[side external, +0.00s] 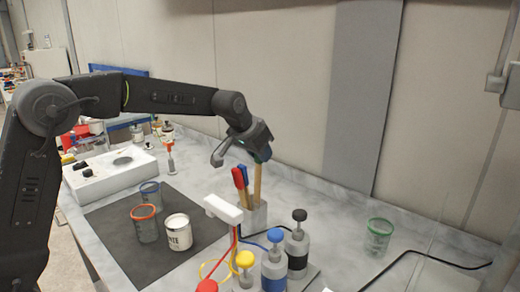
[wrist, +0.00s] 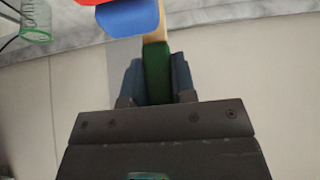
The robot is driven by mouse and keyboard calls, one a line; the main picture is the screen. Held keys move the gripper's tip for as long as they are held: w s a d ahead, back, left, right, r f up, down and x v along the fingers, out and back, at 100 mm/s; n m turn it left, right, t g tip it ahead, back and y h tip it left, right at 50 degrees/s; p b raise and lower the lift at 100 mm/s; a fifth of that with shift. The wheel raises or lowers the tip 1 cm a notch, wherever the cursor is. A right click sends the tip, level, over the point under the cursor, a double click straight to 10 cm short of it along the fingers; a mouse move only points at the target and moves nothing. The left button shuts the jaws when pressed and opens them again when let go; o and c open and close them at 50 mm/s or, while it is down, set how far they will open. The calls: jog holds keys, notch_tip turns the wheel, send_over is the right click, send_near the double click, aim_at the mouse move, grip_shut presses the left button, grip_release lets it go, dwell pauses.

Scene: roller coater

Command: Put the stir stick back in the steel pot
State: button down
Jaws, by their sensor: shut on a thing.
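My gripper (side external: 262,154) is above the steel pot (side external: 256,218) and shut on the stir stick (side external: 257,182). The stick has a pale wooden shaft and a green end, which shows between the fingers (wrist: 157,85) in the wrist view (wrist: 158,62). It hangs nearly upright, and its lower part meets the pot's mouth in the side view. I cannot tell how deep its hidden tip is. A red-handled tool (side external: 240,178) and a blue-handled tool (side external: 244,171) stand in the pot beside it; their handles also show in the wrist view.
A white block (side external: 223,208) with cables stands left of the pot. Pump bottles with blue (side external: 274,265) and black tops (side external: 298,248) stand in front. A white can (side external: 178,233) and tinted cups (side external: 145,224) are on a dark mat. A green-rimmed cup (side external: 378,236) stands right.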

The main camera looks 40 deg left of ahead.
jog(key=shift+f, duration=1.25)
jog(key=c, duration=0.9)
grip_release()
jog(key=shift+o, duration=0.2)
